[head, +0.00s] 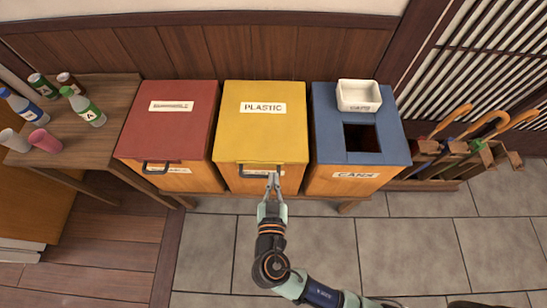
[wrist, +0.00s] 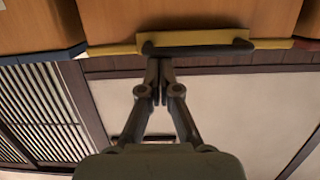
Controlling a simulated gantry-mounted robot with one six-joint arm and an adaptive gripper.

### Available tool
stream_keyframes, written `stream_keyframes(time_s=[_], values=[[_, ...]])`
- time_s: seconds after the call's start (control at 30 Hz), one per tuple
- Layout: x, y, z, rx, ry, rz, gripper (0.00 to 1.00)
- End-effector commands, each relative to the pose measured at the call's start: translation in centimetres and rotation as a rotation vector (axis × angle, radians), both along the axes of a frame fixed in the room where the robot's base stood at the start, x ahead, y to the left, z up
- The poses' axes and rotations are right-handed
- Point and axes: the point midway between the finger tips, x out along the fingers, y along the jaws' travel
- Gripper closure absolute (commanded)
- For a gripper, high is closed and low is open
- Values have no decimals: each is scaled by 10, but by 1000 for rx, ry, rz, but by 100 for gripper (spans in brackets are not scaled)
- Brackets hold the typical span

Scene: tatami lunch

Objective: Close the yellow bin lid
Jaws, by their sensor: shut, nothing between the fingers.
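The yellow lid (head: 265,122), marked PLASTIC, lies over the top of the middle wooden bin (head: 238,181). It looks level with the red lid beside it; I cannot tell if a small gap is left at its front edge. Its dark handle is at the front edge, partly hidden by my gripper in the head view, and it shows as a black bar (wrist: 205,46) in the wrist view. My gripper (head: 273,177) is shut and empty, its fingertips at the front of the lid by the handle. In the wrist view the fingertips (wrist: 158,62) appear close to the handle; contact is unclear.
A red-lidded bin (head: 168,125) stands at left and a blue-topped bin (head: 392,140) with a square opening and a white CAPS tray (head: 358,96) at right. A side table (head: 110,100) with bottles and cups is far left. An umbrella rack (head: 440,168) stands right. The tiled floor in front is clear.

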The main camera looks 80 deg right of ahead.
Motion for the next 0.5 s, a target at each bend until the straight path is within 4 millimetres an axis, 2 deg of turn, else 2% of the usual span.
stream_keyframes(time_s=[0.03, 0.1, 0.17, 0.27, 0.43, 0.5], values=[[-4, 3, -29, 50, 33, 0, 100], [-4, 3, -28, 50, 32, -1, 100], [-4, 3, -24, 47, 32, -1, 100], [-5, 5, -7, 39, 26, -2, 100], [-4, 9, 44, 7, 8, -3, 100], [-7, 29, 23, 7, 17, 7, 100]])
